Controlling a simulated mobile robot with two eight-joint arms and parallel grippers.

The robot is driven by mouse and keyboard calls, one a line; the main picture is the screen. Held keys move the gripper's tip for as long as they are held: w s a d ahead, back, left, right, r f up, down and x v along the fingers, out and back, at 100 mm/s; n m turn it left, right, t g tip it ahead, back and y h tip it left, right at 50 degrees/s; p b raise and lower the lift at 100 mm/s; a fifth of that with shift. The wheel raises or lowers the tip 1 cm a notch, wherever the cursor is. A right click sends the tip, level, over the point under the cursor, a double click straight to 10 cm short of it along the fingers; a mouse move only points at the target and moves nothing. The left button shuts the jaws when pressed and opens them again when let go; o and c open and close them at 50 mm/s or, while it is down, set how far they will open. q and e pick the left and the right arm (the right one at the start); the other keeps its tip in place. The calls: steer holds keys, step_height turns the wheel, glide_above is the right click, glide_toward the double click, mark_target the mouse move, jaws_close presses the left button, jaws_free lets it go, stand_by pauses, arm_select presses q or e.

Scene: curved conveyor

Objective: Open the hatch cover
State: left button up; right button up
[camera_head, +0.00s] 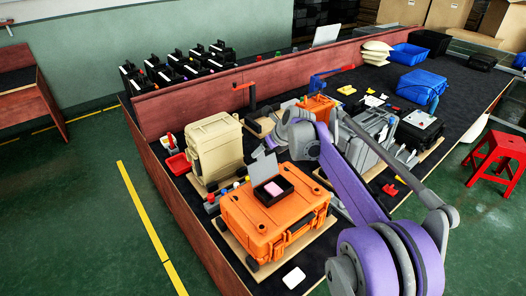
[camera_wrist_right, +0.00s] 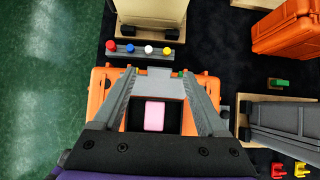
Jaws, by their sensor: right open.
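An orange case (camera_head: 262,226) stands on a pale board at the front of the table. On its top is a black-walled hatch opening (camera_head: 285,188) with a pink block (camera_head: 272,188) inside. A grey hatch cover (camera_head: 263,168) stands tilted up along the far edge of the opening. In the right wrist view the cover (camera_wrist_right: 160,84) shows as a grey plate beyond the pink block (camera_wrist_right: 154,115). My right gripper (camera_wrist_right: 160,78) is open, its fingers on either side of the opening and cover. I cannot tell whether a finger touches the cover. My left gripper is out of view.
A beige case (camera_head: 214,148) stands behind the orange case, with a grey case (camera_head: 370,140) to the right. A strip of coloured buttons (camera_wrist_right: 140,49) lies just beyond the orange case. A white card (camera_head: 293,277) lies in front.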

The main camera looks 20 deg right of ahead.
steer(key=v, duration=0.9)
